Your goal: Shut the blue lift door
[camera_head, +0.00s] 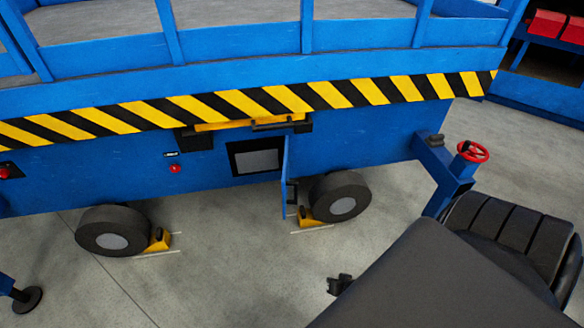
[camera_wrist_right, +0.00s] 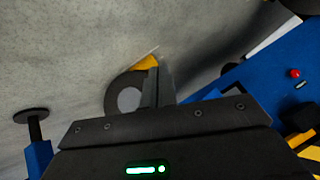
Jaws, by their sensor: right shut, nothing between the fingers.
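The blue lift door (camera_head: 284,185) stands open in the head view, swung outward from the lift's side panel and seen nearly edge-on. A small dark handle (camera_head: 292,192) is on it. The dark square opening (camera_head: 256,158) beside it shows a pale grey inside. My right gripper (camera_head: 340,284) is in front of the lift, below and right of the door, apart from it and mostly hidden by my dark arm. In the right wrist view its fingers (camera_wrist_right: 157,86) are together and empty. I cannot make out the door there. My left gripper is not in view.
Black wheels (camera_head: 113,230) and (camera_head: 341,196) with yellow chocks (camera_head: 159,240) stand under the lift. A red button (camera_head: 176,168) is left of the opening. A red handwheel (camera_head: 472,151) on a blue post is at right. The grey floor (camera_head: 230,270) in front is mostly clear.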

